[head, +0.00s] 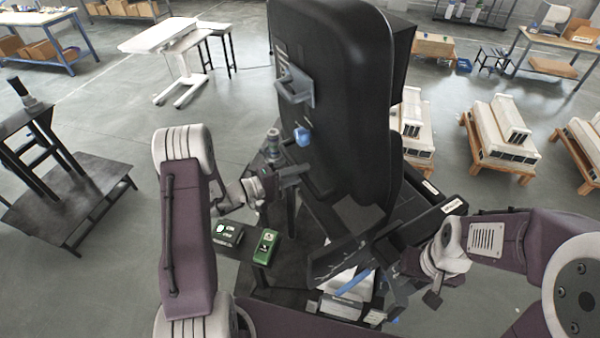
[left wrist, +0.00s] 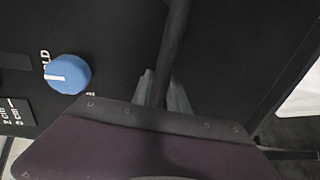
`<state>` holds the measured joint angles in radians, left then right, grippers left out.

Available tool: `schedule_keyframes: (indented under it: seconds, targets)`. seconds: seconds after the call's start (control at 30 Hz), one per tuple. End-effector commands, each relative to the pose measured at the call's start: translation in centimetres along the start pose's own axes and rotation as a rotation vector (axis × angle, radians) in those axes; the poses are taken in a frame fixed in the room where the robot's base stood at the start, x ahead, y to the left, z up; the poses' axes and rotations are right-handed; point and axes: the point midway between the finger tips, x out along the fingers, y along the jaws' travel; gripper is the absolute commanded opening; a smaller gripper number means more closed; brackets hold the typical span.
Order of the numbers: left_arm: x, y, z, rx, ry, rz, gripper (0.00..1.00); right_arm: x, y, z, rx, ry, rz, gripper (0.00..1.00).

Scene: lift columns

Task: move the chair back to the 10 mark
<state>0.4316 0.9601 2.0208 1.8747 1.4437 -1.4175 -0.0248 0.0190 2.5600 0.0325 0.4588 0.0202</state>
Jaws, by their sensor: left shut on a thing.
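A tall black slab with rounded edges, which looks like the chair's back (head: 345,90), stands upright in the middle of the head view. A grey bracket (head: 294,88) and a blue knob (head: 302,136) are on its left side. In the left wrist view the blue knob (left wrist: 68,74) has a white pointer line, beside partly cut-off lettering reading "OLD". My left gripper (left wrist: 162,92) is shut on a dark bar (left wrist: 172,45) right of the knob. My right gripper (head: 388,268) is low, by a tilted dark panel (head: 338,258); its fingers are unclear. No 10 mark is readable.
A green box (head: 265,247) and a black box (head: 228,234) lie on the dark base between my arms. A black step frame (head: 75,190) stands at the left. Pale units on wooden pallets (head: 497,135) stand at the right. Open grey floor lies around.

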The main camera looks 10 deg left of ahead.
Motion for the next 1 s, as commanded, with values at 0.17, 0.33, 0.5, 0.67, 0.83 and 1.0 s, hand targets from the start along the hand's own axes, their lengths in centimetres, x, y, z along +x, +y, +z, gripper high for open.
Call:
schedule_keyframes:
  seconds: [0.17, 0.33, 0.5, 0.67, 0.83, 1.0]
  targets:
    - [0.0, 0.0, 0.0, 0.001, 0.000, 0.001, 0.00, 0.0, 0.0, 0.0, 0.000, 0.000, 0.000, 0.36]
    - [0.0, 0.0, 0.0, 0.001, 0.000, 0.001, 0.00, 0.0, 0.0, 0.0, 0.000, 0.000, 0.000, 0.36]
    - [0.0, 0.0, 0.0, 0.001, 0.000, 0.001, 0.00, 0.0, 0.0, 0.0, 0.000, 0.000, 0.000, 0.36]
    - [0.0, 0.0, 0.0, 0.001, 0.001, 0.001, 0.00, 0.0, 0.0, 0.0, 0.000, 0.000, 0.000, 0.36]
    - [0.0, -0.1, -0.1, 0.001, 0.001, 0.002, 0.00, 0.2, 0.0, 0.0, 0.000, 0.000, 0.000, 0.36]
    - [-1.3, -2.1, -0.1, 0.000, 0.004, 0.045, 0.00, 3.7, 0.1, 0.4, 0.000, 0.000, 0.000, 0.36]
